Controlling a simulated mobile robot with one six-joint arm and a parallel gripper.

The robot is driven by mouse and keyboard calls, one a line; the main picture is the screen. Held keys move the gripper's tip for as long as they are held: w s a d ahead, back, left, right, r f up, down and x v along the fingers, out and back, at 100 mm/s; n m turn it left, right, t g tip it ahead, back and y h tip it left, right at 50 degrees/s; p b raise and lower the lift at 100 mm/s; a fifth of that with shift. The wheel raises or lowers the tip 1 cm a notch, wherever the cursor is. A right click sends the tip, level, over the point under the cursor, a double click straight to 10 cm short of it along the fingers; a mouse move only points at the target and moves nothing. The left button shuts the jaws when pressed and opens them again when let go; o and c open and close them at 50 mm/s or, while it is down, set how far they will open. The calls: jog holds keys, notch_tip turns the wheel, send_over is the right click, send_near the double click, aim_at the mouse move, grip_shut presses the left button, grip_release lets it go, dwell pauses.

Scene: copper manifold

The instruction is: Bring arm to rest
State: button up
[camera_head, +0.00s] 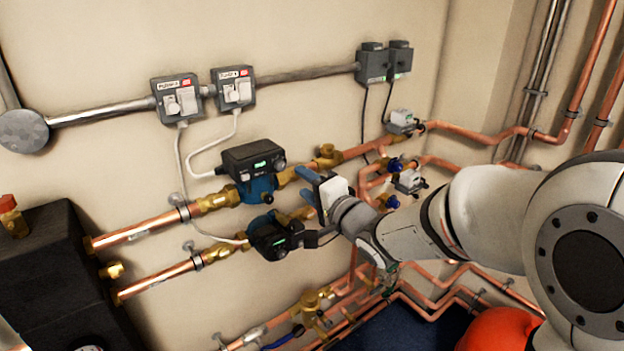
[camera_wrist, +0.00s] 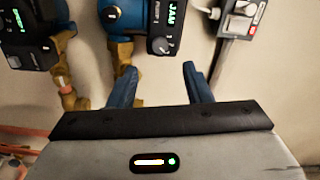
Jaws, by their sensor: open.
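My gripper (camera_head: 308,188) is at the middle of the head view, its blue fingers pointing left toward the two pumps. In the wrist view my gripper (camera_wrist: 157,85) has its two blue fingers spread apart with nothing between them. The upper pump (camera_head: 255,170), blue with a black head, is on the upper copper pipe, left of the fingers. The lower pump (camera_head: 274,235), also with a black head, sits below it, close to my wrist. In the wrist view a pump head showing "JAM" (camera_wrist: 172,28) is beyond the fingers. My white arm (camera_head: 480,215) reaches in from the right.
Two switch boxes, one on the left (camera_head: 178,98) and one on the right (camera_head: 233,88), hang on the wall conduit. Copper pipes (camera_head: 150,228) run across the wall. A black box (camera_head: 55,270) stands at left. A red rounded object (camera_head: 498,329) is below my arm.

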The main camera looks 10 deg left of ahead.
jog(key=s+d+f+n+h, duration=0.1)
jog(key=d+f+h, duration=0.1)
jog(key=d+h, duration=0.6)
jog(key=s+d+f+h, duration=0.1)
jog(key=d+f+h, duration=0.15)
jog(key=d, duration=0.95)
jog(key=s+d+f+n+g+h, duration=0.2)
jog(key=s+d+g+h, duration=0.1)
jog(key=s+d, duration=0.5)
jog(key=shift+s+f+g, duration=0.35)
jog(key=shift+s+g, duration=0.45)
jog(key=shift+s, duration=0.15)
jog(key=s+n+g, duration=0.1)
jog(key=s, duration=0.2)
jog(key=s+d+f+n+g, duration=0.1)
jog(key=s, duration=0.2)
jog(key=s+f+g, duration=0.1)
jog(key=s, duration=0.3)
jog(key=shift+s+d+n+g, duration=0.1)
jog(key=shift+d+n+g, duration=0.3)
jog(key=shift+c, duration=0.4)
jog(key=shift+s, duration=0.3)
jog(key=shift+c, duration=0.6)
jog(key=shift+a, duration=0.1)
